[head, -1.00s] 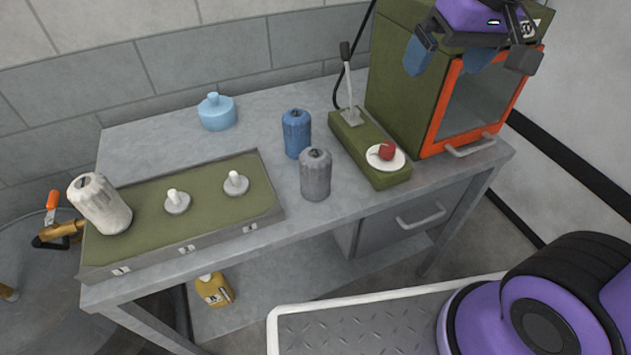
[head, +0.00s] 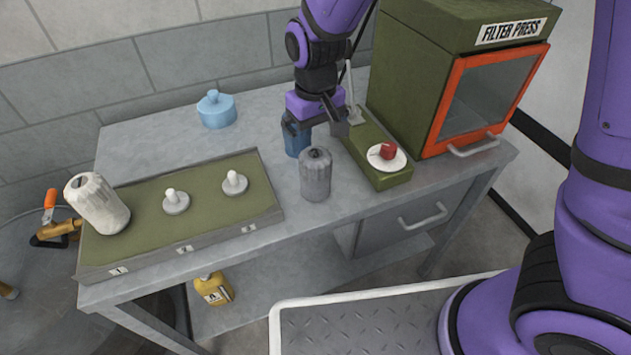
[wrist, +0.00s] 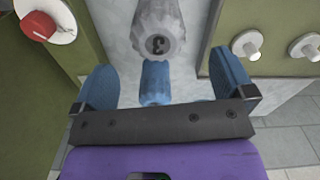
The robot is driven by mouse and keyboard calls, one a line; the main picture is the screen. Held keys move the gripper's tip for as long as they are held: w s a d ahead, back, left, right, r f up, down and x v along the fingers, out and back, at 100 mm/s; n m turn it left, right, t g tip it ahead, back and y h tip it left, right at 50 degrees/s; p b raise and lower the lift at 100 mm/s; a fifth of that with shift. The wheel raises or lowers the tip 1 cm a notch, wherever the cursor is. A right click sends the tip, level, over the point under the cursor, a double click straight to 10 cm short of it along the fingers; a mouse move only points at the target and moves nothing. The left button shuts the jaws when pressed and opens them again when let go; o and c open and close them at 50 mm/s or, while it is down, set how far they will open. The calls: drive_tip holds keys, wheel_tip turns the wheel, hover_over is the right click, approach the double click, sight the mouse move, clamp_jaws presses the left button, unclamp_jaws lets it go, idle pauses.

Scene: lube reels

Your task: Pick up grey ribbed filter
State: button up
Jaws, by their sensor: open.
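The grey ribbed filter (head: 315,175) stands upright on the bench near its front edge. In the wrist view, the grey filter (wrist: 158,28) lies ahead of the fingers, with a "3" on its top.
A green press base with a lever and a red-topped white dial (head: 387,156) stands close on the right, before the filter press (head: 470,70). A green peg tray (head: 205,208) holds a tilted white filter (head: 97,203). A light-blue lidded pot (head: 216,109) stands behind.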

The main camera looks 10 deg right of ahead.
sight(316, 156)
wheel_tip(316, 156, down, 4)
drive_tip(key=shift+f, duration=0.2)
drive_tip(key=shift+w+d+f, duration=0.1)
drive_tip(key=shift+w+f, duration=0.05)
drive_tip(key=shift+f, duration=1.25)
drive_tip(key=shift+w+d+f, duration=0.1)
drive_tip(key=shift+f, duration=1.25)
drive_tip(key=c, duration=1.3)
